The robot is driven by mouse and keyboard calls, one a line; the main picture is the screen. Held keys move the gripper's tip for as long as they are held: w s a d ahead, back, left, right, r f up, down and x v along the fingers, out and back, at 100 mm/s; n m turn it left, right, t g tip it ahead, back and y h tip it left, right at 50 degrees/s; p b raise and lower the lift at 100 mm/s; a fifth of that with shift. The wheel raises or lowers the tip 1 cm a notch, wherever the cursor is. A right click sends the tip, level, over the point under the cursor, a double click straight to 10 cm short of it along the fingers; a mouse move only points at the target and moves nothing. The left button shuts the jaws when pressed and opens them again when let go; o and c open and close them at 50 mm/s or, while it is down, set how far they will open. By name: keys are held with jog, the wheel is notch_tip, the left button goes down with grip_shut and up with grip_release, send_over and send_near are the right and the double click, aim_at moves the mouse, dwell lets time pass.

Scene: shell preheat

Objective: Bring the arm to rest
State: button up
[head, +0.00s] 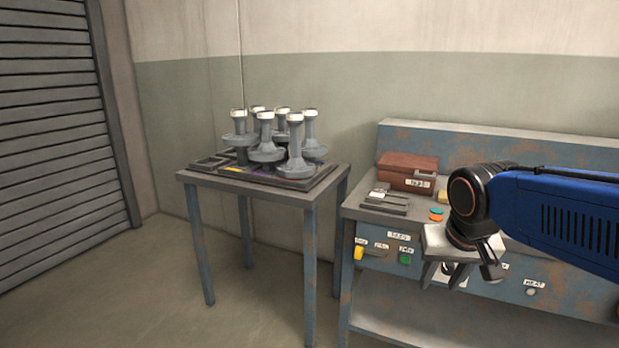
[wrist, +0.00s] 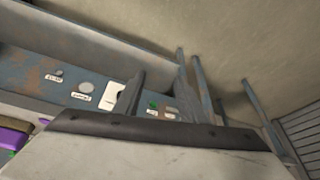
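My arm (head: 560,212), blue with black joints, reaches in from the right edge of the head view. My gripper (head: 462,282) hangs at its end with the fingers pointing down, in front of the workbench's front panel. In the wrist view my gripper (wrist: 162,76) shows two dark fingers with a gap between them. It is open, and nothing is seen held in it. A pale grey part of my wrist fills the bottom of the wrist view and hides what lies behind it.
The blue, rusty workbench (head: 455,126) carries a brown box (head: 408,168) and small coloured pieces. Left of it, a small table (head: 222,182) holds a tray with several grey flanged parts with white tops. Open floor (head: 150,290) lies in front, beside a grey shutter (head: 55,130).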

jog(key=s+d+f+n, duration=0.1)
jog(key=s+f, duration=0.2)
jog(key=s, duration=0.3)
jog(key=s+d+f, duration=0.1)
jog(key=s+f, duration=0.3)
jog(key=s, duration=0.3)
jog(key=shift+s+n+t+y, duration=0.15)
jog(key=shift+n+t+y, duration=0.15)
jog(key=shift+n, duration=0.1)
